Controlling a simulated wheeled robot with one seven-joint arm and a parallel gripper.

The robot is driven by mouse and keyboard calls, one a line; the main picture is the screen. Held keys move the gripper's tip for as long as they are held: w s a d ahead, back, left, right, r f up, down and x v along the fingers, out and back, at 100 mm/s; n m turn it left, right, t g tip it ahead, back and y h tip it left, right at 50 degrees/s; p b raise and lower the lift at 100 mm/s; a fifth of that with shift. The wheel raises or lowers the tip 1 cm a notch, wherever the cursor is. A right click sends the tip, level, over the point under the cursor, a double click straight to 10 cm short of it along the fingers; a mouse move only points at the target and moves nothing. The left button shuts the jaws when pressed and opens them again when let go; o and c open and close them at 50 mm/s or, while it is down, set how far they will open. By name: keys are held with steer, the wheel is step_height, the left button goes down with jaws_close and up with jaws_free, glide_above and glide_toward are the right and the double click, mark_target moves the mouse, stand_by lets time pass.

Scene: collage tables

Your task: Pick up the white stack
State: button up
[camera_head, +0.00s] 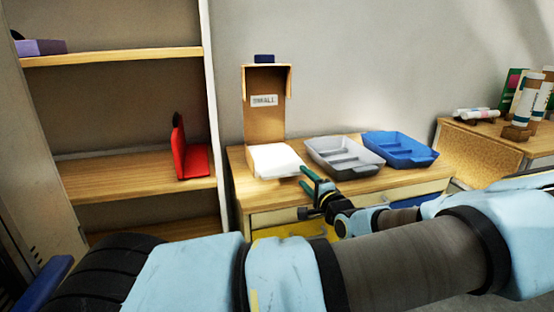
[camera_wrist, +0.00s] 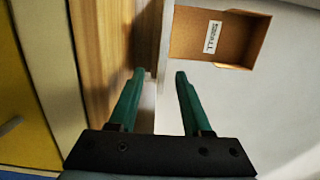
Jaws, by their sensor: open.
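The white stack (camera_head: 275,160) lies flat at the foot of an upright cardboard holder (camera_head: 266,120) labelled "SMALL", on the left part of the wooden-topped cabinet (camera_head: 247,190). My gripper (camera_head: 305,177) is open, its green fingers just right of and in front of the stack, apparently empty. In the wrist view my gripper (camera_wrist: 159,75) points toward the cabinet edge, with the cardboard holder (camera_wrist: 215,38) at the upper right. A pale surface shows beyond the fingers there; I cannot tell whether it is the stack.
A grey tray (camera_head: 345,170) and a blue tray (camera_head: 400,150) stand right of the stack. A shelf unit at left holds a red object (camera_head: 190,158) and a purple box (camera_head: 40,47). White bottles (camera_head: 527,100) stand on another table at far right.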

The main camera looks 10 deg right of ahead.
mark_target(299, 173)
steer(key=p+x, duration=0.1)
steer(key=x, duration=0.2)
steer(key=p+x, duration=0.1)
steer(key=shift+w+a+r+p, duration=0.25)
steer(key=shift+a+p, duration=0.1)
steer(key=shift+a, duration=0.05)
steer(key=shift+w+f, duration=0.1)
steer(key=shift+w, duration=0.3)
jaws_close()
stand_by(0.8)
